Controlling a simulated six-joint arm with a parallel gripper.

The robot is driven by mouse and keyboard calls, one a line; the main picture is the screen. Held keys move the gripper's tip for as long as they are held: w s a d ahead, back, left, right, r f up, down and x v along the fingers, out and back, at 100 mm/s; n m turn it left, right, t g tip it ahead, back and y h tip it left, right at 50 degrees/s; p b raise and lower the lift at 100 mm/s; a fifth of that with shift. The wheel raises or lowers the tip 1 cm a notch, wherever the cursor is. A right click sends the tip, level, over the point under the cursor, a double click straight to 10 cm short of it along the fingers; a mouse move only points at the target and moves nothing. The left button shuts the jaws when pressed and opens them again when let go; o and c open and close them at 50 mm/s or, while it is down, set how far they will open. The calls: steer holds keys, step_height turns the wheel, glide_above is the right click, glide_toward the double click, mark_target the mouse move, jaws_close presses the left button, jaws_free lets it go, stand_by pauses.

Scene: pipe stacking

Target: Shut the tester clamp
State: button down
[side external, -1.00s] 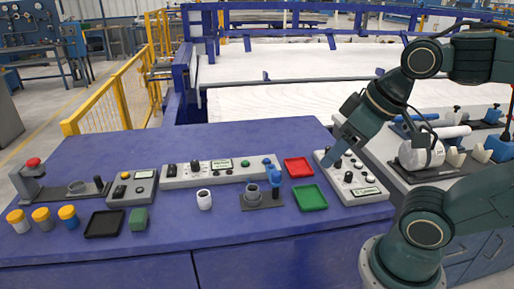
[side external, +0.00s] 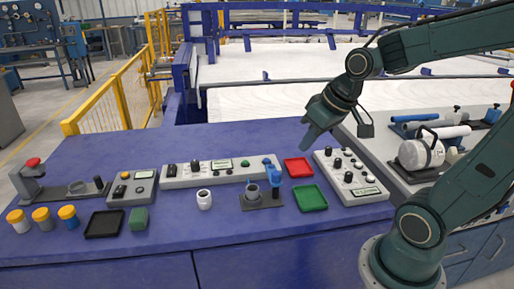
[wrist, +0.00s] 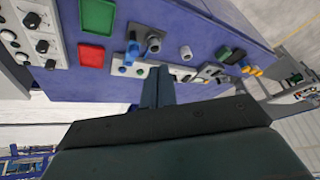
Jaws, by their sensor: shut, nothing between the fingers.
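What looks like the tester clamp is a blue upright lever (side external: 270,174) beside a grey round socket (side external: 252,191) on a dark base plate (side external: 262,204). The lever stands raised at the right of the socket. The lever also shows in the wrist view (wrist: 132,50), with the socket (wrist: 153,42) beside it. My gripper (side external: 309,141) hangs in the air above and behind the red tray, to the right of the clamp and apart from it. Its fingers (wrist: 158,86) are shut together and empty.
A red tray (side external: 298,168) and a green tray (side external: 310,198) lie right of the clamp. A control box with knobs (side external: 349,180) is further right. A long grey panel (side external: 211,173) lies behind, and a white cup (side external: 204,199) stands left. The bench front is clear.

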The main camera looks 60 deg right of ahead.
mark_target(273, 172)
steer(key=w+d+f+m+t, duration=0.1)
steer(key=w+d+f+m, duration=0.1)
steer(key=d+f, duration=0.4)
steer(key=w+d+f+m+t, duration=0.1)
steer(key=d+f+m, duration=0.3)
steer(key=d, duration=0.9)
step_height(273, 172, down, 3)
steer(key=shift+w+r+y, duration=0.1)
steer(key=shift+w+y, duration=0.3)
steer(key=shift+w, duration=0.15)
steer(key=x, duration=1)
steer(key=shift+a, duration=0.1)
steer(key=shift+w+a, duration=0.65)
steer(key=shift+w, duration=0.05)
steer(key=shift+w+a, duration=0.7)
steer(key=shift+w, duration=0.05)
